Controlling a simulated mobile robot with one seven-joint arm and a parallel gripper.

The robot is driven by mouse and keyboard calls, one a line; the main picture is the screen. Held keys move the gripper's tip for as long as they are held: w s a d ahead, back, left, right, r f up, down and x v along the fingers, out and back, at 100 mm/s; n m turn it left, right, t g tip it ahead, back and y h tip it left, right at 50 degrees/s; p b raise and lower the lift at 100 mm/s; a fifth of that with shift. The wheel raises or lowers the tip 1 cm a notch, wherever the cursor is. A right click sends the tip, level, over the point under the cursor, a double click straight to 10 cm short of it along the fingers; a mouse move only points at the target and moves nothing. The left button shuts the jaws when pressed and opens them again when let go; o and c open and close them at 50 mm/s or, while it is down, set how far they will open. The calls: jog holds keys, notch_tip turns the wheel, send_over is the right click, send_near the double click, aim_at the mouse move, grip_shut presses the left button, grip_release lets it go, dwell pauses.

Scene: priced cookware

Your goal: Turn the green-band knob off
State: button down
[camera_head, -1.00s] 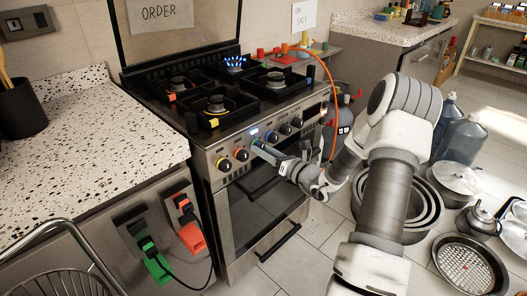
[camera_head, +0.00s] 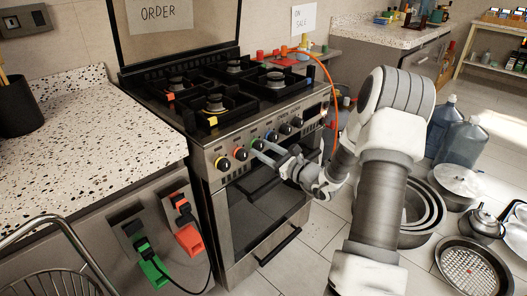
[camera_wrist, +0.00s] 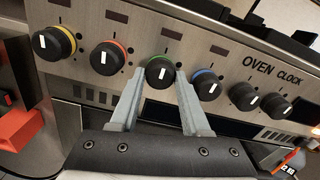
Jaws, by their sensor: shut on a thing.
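The green-band knob (camera_wrist: 158,72) is black with a green ring and a white pointer mark, on the steel front of the cooker. In the wrist view my gripper (camera_wrist: 160,77) has one finger on each side of it and is shut on it. In the head view the knob (camera_head: 256,144) is partly covered by my gripper (camera_head: 261,150), which reaches in from the right. The back burner (camera_head: 234,65) shows no flame, and no other burner shows one.
The oven door handle (camera_head: 278,246) is below. Pots (camera_head: 425,208) stand on the floor at right.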

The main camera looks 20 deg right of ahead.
dwell(0.3)
jog(key=shift+c, duration=1.9)
grip_release()
jog(key=p+v, duration=0.3)
jog(key=v, duration=1.4)
jog(key=shift+s, duration=0.2)
